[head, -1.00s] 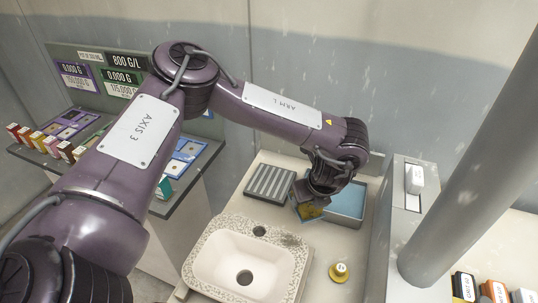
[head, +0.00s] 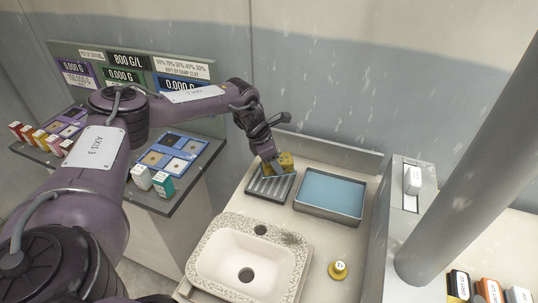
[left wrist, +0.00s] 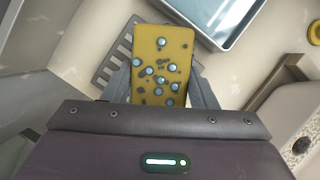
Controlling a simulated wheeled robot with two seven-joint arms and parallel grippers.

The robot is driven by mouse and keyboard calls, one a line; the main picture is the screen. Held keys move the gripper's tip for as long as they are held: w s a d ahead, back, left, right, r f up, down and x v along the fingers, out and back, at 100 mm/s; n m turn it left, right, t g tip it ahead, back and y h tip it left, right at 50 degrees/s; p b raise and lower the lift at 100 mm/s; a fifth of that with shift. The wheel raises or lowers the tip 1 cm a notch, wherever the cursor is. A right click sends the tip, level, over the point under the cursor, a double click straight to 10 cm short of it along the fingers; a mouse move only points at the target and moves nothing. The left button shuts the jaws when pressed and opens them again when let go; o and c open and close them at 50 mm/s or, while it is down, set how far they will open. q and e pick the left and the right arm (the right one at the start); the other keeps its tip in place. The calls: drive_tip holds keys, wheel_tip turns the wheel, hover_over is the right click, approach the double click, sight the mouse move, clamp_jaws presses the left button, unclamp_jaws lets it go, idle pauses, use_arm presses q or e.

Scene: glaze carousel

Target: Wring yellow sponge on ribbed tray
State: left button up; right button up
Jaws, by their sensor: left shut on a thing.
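My left gripper (head: 274,166) is shut on the yellow sponge (head: 286,161), over the far part of the ribbed tray (head: 268,188). In the left wrist view the sponge (left wrist: 162,66) sits between the two fingers, with dark specks and several pale blue droplets on its face. The ribbed tray (left wrist: 108,72) shows partly below and beside it there. I cannot tell whether the sponge touches the ribs. My right gripper is not in view.
A grey basin of blue water (head: 331,192) stands right of the ribbed tray. A speckled sink (head: 213,248) is in front. A small yellow knob (head: 338,270) sits right of the sink. A shelf (head: 176,203) with small boxes is at left.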

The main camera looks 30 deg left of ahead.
use_arm(q)
drive_tip(key=shift+w+a+m, duration=0.15)
drive_tip(key=shift+a+m, duration=0.55)
drive_tip(key=shift+a, duration=0.3)
drive_tip(key=shift+a+f+h, duration=0.15)
drive_tip(key=shift+a+h, duration=0.05)
drive_tip(key=shift+h, duration=0.1)
wheel_tip(320, 180, down, 5)
drive_tip(key=b, duration=0.4)
drive_tip(key=shift+f+b, duration=0.45)
drive_tip(key=shift+b, duration=0.2)
drive_tip(key=shift+f, duration=0.1)
drive_tip(key=shift+f, duration=0.35)
